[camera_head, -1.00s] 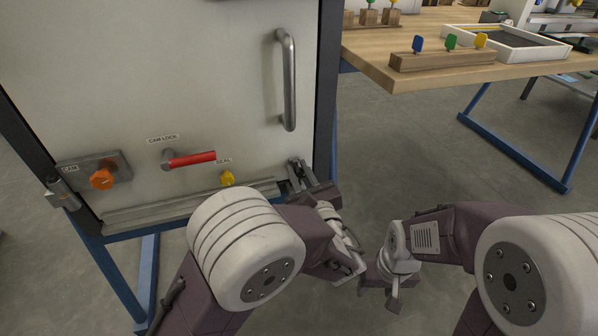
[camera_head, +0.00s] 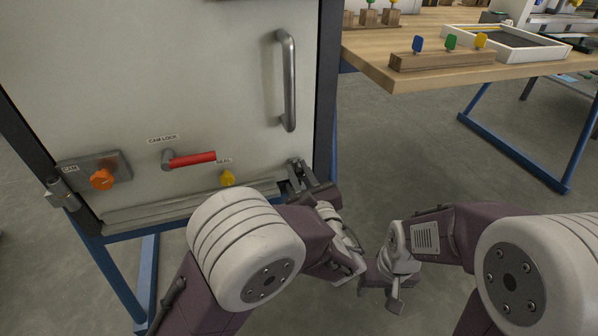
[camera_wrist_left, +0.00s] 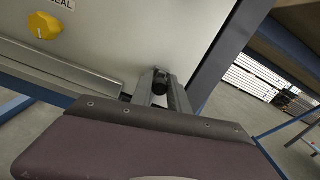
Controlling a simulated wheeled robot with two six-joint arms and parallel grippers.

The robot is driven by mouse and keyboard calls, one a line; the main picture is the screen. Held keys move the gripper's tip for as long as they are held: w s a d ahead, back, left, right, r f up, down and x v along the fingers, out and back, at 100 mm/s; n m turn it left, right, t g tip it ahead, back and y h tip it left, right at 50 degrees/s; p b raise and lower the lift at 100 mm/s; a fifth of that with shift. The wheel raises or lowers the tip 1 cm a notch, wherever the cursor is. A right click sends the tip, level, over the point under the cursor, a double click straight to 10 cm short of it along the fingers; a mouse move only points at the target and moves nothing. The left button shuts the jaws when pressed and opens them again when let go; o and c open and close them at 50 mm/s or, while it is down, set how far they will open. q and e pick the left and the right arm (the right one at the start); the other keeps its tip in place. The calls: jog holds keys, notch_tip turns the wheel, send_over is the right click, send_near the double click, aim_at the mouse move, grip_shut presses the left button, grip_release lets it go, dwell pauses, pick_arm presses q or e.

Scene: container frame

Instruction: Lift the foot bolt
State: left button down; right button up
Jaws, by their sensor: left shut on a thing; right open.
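The foot bolt (camera_wrist_left: 160,87) shows as a dark knob at the door's lower right corner, between the fingers in the left wrist view. My left gripper (camera_head: 298,166) is shut on it in the head view, and the gripper also shows in the left wrist view (camera_wrist_left: 164,82). The fingers hide most of the bolt. My right gripper (camera_head: 379,287) hangs low over the floor, away from the door, open and apart from everything.
The pale door carries an orange cam knob (camera_head: 102,179), a red cam lock handle (camera_head: 192,160), a yellow seal knob (camera_head: 228,177) and a vertical grab handle (camera_head: 288,80). A wooden table (camera_head: 385,70) with a key rack (camera_head: 443,59) and white tray (camera_head: 510,50) stands right. Floor between is clear.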

aim_at(294, 151)
pick_arm(q)
notch_tip(294, 151, up, 3)
jog(key=p, duration=0.3)
jog(key=shift+r+p, duration=0.2)
jog(key=shift+p, duration=0.1)
jog(key=shift+f, duration=0.15)
jog(key=c, duration=1.3)
grip_release()
jog(key=shift+o, duration=0.2)
jog(key=p+v, duration=0.4)
jog(key=v, duration=0.5)
